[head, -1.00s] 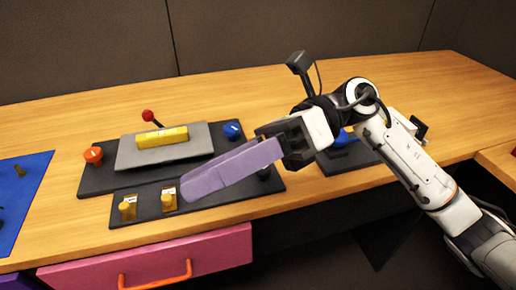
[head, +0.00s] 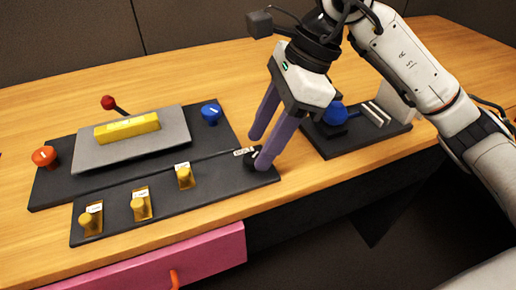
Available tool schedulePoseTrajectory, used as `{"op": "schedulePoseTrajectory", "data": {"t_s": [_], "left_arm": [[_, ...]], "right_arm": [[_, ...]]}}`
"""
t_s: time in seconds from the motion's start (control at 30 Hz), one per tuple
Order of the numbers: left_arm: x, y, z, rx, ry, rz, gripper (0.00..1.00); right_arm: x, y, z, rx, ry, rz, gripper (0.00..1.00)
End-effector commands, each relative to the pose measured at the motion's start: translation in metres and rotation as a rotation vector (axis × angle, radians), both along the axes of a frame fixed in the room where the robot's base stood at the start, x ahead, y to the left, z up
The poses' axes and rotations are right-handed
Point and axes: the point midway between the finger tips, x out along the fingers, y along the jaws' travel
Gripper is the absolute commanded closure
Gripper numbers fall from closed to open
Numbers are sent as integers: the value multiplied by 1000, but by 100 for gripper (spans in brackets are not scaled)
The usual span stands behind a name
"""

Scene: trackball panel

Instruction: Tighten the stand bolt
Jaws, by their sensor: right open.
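My right gripper (head: 257,153) points down at the right end of the front black strip. Its two purple fingers are apart, with nothing held. A small black knob (head: 251,160) with a white label beside it is at the fingertips, partly hidden by the nearer finger; I cannot tell whether a finger touches it. I cannot read the label, so which part is the stand bolt is unclear. A blue ball (head: 335,113) sits on a black base (head: 345,147) to the right of the gripper. My left gripper is not in view.
Several yellow knobs (head: 138,206) stand along the front black strip (head: 215,190). Behind are a grey plate (head: 90,155) with a yellow bar (head: 127,128), an orange knob (head: 45,156), a blue knob (head: 211,114) and a red-tipped lever (head: 108,102). A pink drawer (head: 215,250) is below.

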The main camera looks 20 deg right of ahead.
Motion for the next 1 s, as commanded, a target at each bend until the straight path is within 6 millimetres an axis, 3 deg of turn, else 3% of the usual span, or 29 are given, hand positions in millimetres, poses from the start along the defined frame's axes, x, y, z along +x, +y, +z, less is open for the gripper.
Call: {"op": "schedulePoseTrajectory", "data": {"t_s": [0.2,0.5,0.77,1.0], "left_arm": [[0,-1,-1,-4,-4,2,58],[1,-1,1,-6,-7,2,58],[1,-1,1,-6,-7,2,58],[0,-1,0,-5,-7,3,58]], "right_arm": [[1,8,-20,1,1,0,54],[2,9,-21,1,0,0,54],[2,9,-21,1,0,-1,95],[1,9,-22,1,1,-20,95]]}}
